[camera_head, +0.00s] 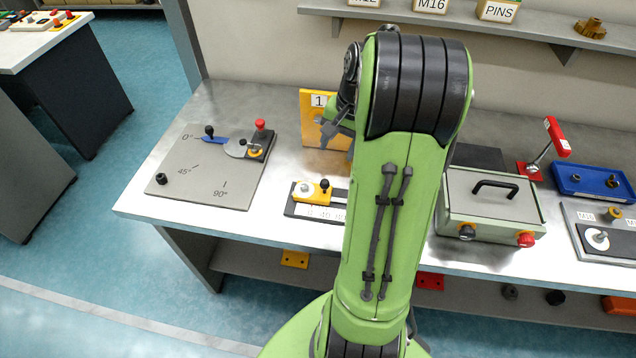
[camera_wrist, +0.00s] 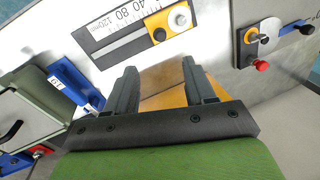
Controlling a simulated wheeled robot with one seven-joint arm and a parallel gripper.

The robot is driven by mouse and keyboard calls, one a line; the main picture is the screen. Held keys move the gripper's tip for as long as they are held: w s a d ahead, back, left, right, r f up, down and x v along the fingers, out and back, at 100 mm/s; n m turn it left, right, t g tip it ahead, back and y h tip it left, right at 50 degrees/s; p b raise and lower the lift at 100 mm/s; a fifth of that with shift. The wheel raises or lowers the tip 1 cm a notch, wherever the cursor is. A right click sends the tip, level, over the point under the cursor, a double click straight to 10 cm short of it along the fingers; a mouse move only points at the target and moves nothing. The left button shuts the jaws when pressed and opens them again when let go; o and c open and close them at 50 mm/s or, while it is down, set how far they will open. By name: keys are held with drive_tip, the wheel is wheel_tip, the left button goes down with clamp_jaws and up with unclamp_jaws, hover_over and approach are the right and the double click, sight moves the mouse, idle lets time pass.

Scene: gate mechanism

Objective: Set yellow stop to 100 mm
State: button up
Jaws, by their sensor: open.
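The yellow stop (camera_head: 318,193) sits at the left, low-number end of a dark-edged scale plate (camera_head: 300,212) on the bench. It carries a black knob and a pale round screw. In the wrist view the stop (camera_wrist: 168,22) is beyond my fingertips, and the scale (camera_wrist: 112,35) reads 40, 80 and 120 mm away from it. The exact reading cannot be told. My gripper (camera_wrist: 156,74) is open and apart from the stop. In the head view my gripper (camera_head: 335,128) is by the yellow panel, partly hidden by my arm, which also hides the scale's right part.
A yellow panel marked 1 (camera_head: 315,103) stands behind the scale; yellow shows between my fingers. An angle plate with a blue lever (camera_head: 213,139) is left. A grey box (camera_head: 490,206) with a black handle and a blue tray (camera_head: 592,181) are right.

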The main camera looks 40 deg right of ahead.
sight(326, 181)
drive_tip(key=f+b, duration=0.1)
drive_tip(key=f, duration=0.3)
drive_tip(key=w+f+b, duration=0.1)
drive_tip(key=f, duration=0.4)
drive_tip(key=w+a+f, duration=0.1)
drive_tip(key=f, duration=0.3)
drive_tip(key=shift+w+f+b, duration=0.2)
drive_tip(key=shift+f+b, duration=0.05)
drive_tip(key=shift+b, duration=0.15)
drive_tip(key=shift+c, duration=0.3)
clamp_jaws()
